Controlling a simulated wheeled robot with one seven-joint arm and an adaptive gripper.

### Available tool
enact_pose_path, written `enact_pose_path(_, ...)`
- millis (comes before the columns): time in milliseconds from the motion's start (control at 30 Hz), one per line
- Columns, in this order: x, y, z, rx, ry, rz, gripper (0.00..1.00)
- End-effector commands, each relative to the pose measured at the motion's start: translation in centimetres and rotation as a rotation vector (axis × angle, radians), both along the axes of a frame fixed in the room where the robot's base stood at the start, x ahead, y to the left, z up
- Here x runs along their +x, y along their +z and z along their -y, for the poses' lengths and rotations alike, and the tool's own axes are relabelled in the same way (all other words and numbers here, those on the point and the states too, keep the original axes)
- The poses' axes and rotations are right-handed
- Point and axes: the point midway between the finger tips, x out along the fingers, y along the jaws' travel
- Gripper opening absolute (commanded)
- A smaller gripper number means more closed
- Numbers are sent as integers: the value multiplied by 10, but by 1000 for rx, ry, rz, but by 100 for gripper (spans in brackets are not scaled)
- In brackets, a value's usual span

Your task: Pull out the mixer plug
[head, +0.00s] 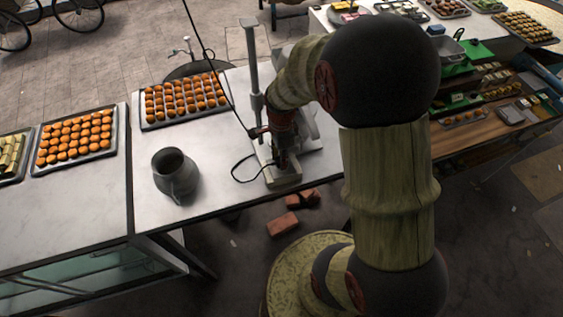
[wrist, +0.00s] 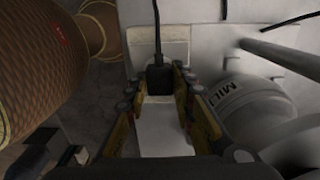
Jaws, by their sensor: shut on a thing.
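The black mixer plug (wrist: 160,78) sits at the far end of a white socket block (wrist: 163,130) in the wrist view, with its black cord rising away from it. My gripper (wrist: 157,88) has its two fingers closed in on either side of the plug. In the head view my gripper (head: 281,152) reaches down to the white block (head: 284,178) at the table's front edge, and the arm and fingers hide the plug there. Whether the plug's prongs are in the socket cannot be seen.
A rounded pale container with lettering (wrist: 255,100) lies close right of the fingers. A thin black cord (head: 236,172) loops on the white table (head: 220,190). A grey jug (head: 175,172) and a tray of orange pastries (head: 185,100) stand left. Bricks (head: 283,224) lie on the floor.

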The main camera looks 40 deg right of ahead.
Motion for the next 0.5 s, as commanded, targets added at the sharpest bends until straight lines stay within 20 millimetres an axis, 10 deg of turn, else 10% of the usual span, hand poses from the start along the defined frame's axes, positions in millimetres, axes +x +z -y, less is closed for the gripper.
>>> enact_pose_path(500,0,20,0,0,0,0,0)
